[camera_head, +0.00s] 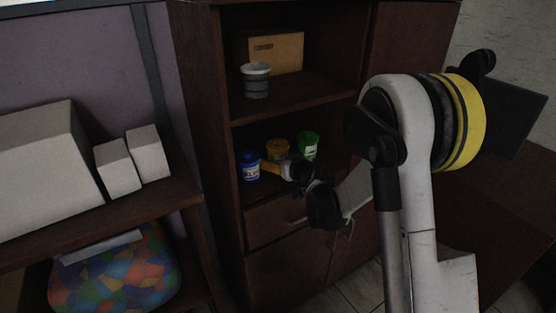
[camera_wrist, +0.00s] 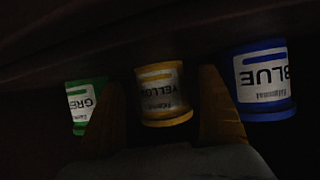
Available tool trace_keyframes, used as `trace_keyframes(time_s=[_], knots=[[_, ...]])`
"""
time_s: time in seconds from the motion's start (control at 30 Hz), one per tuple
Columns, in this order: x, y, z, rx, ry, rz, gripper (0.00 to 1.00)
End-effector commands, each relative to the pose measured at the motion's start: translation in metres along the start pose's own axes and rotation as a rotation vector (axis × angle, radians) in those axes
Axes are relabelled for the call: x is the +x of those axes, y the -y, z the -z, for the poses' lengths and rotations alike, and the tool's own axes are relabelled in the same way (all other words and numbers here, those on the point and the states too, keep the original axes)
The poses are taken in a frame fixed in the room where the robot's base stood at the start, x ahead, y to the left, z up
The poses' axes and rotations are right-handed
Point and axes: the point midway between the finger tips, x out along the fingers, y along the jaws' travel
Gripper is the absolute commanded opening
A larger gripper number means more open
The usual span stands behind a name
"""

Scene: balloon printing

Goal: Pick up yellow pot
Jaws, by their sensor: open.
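The yellow pot (camera_head: 277,149) stands on the lower open shelf of the dark cabinet, between the blue pot (camera_head: 249,165) and the green pot (camera_head: 307,145). In the wrist view the yellow pot (camera_wrist: 163,94) appears upside down, with its label showing, between the two orange-yellow fingers. My gripper (camera_wrist: 165,115) is open around or just in front of it; contact cannot be told. The green pot (camera_wrist: 86,104) is at the left and the blue pot (camera_wrist: 264,82) at the right in that view. In the head view my gripper (camera_head: 274,167) partly hides the yellow pot's lower part.
The cabinet's upper shelf (camera_head: 300,92) holds a grey cup (camera_head: 256,80) and a cardboard box (camera_head: 276,52). Its boards and sides enclose the lower shelf. Drawers (camera_head: 265,220) lie below. White boxes (camera_head: 40,165) stand on a left shelf above a colourful patterned object (camera_head: 115,275).

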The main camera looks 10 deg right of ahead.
Motion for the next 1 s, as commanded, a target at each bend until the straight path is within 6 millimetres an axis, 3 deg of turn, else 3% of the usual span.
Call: trace_keyframes(time_s=[0.13, 0.4, 0.43, 0.6, 0.63, 0.87, 1.0], knots=[[0.022, 0.000, -0.002, 0.000, 0.000, 0.000, 0.88], [0.026, 0.000, 0.000, 0.000, 0.000, 0.000, 0.88], [0.026, 0.000, 0.000, 0.000, 0.000, 0.000, 0.86], [0.026, 0.000, 0.000, 0.000, 0.000, 0.000, 0.34], [0.026, 0.000, 0.000, 0.000, 0.000, 0.000, 0.28], [0.025, 0.000, 0.001, 0.000, 0.000, 0.000, 0.28], [0.021, 0.000, 0.012, 0.000, 0.000, 0.000, 0.28]])
